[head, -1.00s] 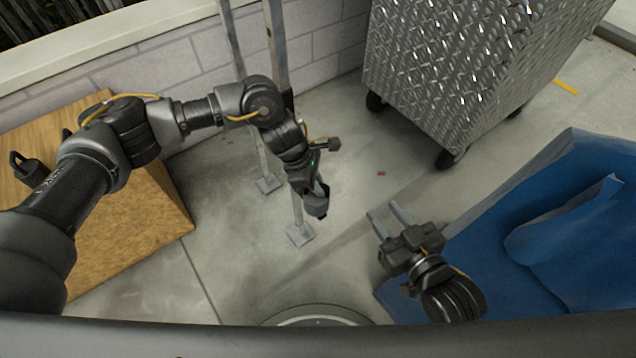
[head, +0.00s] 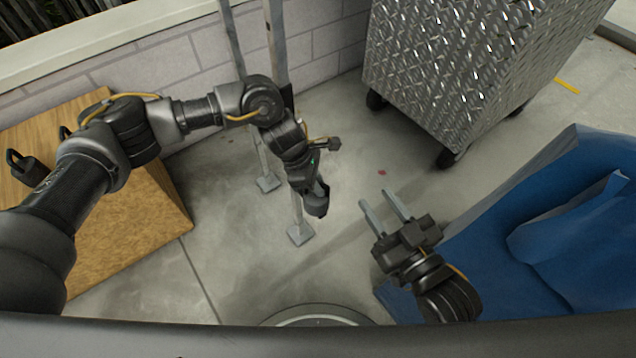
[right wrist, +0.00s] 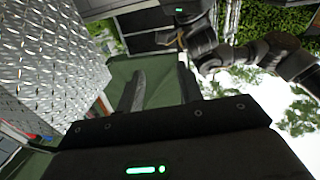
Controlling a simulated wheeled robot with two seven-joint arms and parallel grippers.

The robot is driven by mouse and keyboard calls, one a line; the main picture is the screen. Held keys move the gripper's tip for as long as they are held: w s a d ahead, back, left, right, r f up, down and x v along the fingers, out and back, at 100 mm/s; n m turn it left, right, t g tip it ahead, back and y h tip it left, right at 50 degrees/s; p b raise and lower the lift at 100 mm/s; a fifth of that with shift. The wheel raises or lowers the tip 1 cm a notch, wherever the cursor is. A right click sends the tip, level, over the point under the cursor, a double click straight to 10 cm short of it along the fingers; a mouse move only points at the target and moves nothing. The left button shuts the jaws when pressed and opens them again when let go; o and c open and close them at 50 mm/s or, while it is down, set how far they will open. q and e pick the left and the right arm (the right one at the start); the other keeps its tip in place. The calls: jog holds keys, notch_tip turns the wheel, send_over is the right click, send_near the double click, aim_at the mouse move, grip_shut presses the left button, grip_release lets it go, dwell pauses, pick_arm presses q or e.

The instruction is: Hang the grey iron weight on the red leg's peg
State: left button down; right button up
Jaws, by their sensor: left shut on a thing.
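My left gripper (head: 317,190) hangs over the floor in front of the metal legs, shut on a dark grey thing (head: 316,207) that looks like the iron weight. The gripper and wrist hide part of it. Two grey metal legs (head: 272,45) stand by the block wall, with foot plates on the floor. No red colour or peg can be made out on them. My right gripper (head: 375,198) is open and empty, low right of the left one. Its two fingers also show in the right wrist view (right wrist: 160,85).
A dark weight with a handle (head: 28,168) stands on a wooden box (head: 130,235) at the left. A diamond-plate metal cart (head: 455,70) on casters stands at the back right. A blue tarp (head: 480,240) covers the right side.

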pick_arm(q)
jog(key=shift+f, duration=0.15)
jog(key=shift+f+b, duration=0.1)
jog(key=shift+b, duration=0.25)
pick_arm(e)
jog(key=shift+s+a+r+n+t+y, duration=0.2)
jog(key=shift+a+r+t+y, duration=0.2)
jog(key=shift+r, duration=0.3)
jog(key=shift+s+a+r+n+t+y, duration=0.1)
jog(key=shift+s+a+r+t+y, duration=0.15)
jog(key=shift+r+y, duration=0.35)
jog(key=shift+r, duration=0.15)
jog(key=shift+f, duration=0.2)
pick_arm(q)
jog(key=shift+f+b, duration=0.35)
jog(key=shift+b, duration=0.25)
pick_arm(e)
jog(key=shift+f, duration=0.45)
pick_arm(q)
jog(key=c, duration=1.4)
grip_release()
